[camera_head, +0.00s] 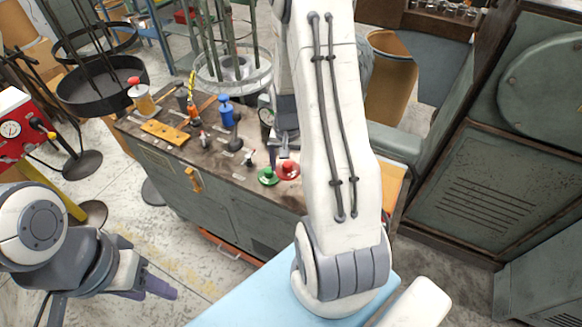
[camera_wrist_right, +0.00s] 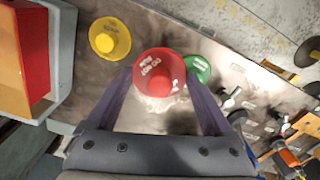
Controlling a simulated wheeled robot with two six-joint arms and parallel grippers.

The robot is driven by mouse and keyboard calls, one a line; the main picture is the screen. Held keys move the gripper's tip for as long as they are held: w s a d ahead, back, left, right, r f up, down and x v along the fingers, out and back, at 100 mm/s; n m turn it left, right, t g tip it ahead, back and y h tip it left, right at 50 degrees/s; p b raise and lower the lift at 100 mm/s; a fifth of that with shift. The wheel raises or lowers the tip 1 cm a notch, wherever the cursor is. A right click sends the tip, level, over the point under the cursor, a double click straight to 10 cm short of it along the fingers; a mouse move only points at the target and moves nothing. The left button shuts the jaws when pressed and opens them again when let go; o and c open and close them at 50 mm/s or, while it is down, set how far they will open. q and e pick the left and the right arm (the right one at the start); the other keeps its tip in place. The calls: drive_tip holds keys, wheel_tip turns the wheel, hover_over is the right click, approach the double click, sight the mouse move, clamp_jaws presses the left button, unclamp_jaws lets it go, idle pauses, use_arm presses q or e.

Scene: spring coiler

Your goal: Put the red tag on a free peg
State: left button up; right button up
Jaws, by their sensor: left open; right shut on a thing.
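The red tag is a round red disc with a raised knob and white lettering. It shows in the wrist view (camera_wrist_right: 147,68) between the fingers of my right gripper (camera_wrist_right: 160,80), which are shut on its sides. In the head view the red tag (camera_head: 289,170) shows beside the green tag (camera_head: 267,177), and my right arm partly hides the gripper. The green tag also shows in the wrist view (camera_wrist_right: 200,66), partly behind the red one. My left gripper (camera_head: 150,285) is open and empty at the lower left, away from the bench. I cannot make out a free peg.
A yellow tag (camera_wrist_right: 110,38) and a red box in a grey frame (camera_wrist_right: 54,60) show in the wrist view. Wire racks stand behind the bench.

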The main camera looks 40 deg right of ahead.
drive_tip(key=shift+s+d+f+m, duration=0.15)
drive_tip(key=shift+s+d+m, duration=0.1)
drive_tip(key=shift+d+m, duration=0.2)
drive_tip(key=b, duration=0.4)
hover_over(291, 186)
wheel_tip(291, 186, down, 4)
drive_tip(key=shift+d+f, duration=0.1)
drive_tip(key=shift+d, duration=0.05)
drive_tip(key=shift+f+b, duration=0.6)
drive_tip(key=shift+f, duration=0.2)
drive_tip(key=shift+f, duration=0.4)
idle(0.4)
drive_tip(key=r+p, duration=0.1)
drive_tip(key=p, duration=0.2)
drive_tip(key=shift+s, duration=0.1)
drive_tip(key=shift+f, duration=0.1)
